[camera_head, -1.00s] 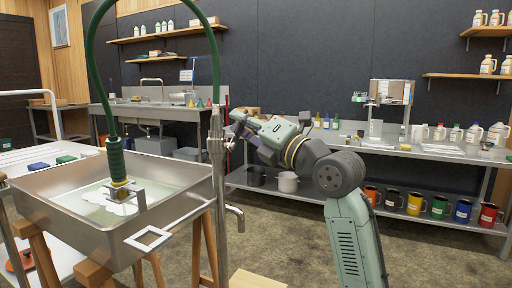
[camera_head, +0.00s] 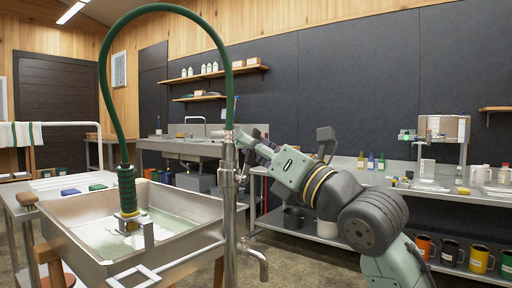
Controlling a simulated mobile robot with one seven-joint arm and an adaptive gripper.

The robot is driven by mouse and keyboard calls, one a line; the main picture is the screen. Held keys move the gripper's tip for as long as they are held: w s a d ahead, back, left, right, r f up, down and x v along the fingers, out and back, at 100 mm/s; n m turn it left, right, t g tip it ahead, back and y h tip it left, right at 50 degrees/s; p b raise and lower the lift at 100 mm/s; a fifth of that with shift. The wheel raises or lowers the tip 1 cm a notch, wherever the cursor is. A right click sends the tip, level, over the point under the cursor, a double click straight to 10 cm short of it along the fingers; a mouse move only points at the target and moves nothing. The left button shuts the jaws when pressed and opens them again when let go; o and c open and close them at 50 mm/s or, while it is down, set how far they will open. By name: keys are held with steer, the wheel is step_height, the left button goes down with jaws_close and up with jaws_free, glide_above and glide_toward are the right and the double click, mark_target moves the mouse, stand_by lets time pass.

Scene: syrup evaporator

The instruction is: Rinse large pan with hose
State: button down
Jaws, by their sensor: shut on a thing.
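The large pan (camera_head: 185,246) is a wide steel basin at the lower left, on wooden legs, with pale greenish liquid or residue and white patches inside. A green hose (camera_head: 170,9) arches from a steel standpipe (camera_head: 229,215) at the pan's right to a dark green ribbed grip (camera_head: 127,190) hanging over the pan. Its brass collar and nozzle end are low in the pan beside a small metal block. No water stream can be made out. My gripper (camera_head: 244,144) reaches in from the right and is shut on what looks like the valve handle at the standpipe's top; the small contact is partly hidden.
A side table (camera_head: 22,205) with blue and green blocks stands left of the pan. A sink counter (camera_head: 185,148) is behind. A steel bench (camera_head: 450,192) with bottles and mugs runs along the right. A spout (camera_head: 258,262) juts from the standpipe.

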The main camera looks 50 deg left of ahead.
steer(key=c, duration=1.5)
jaws_free()
steer(key=shift+v, duration=4.05)
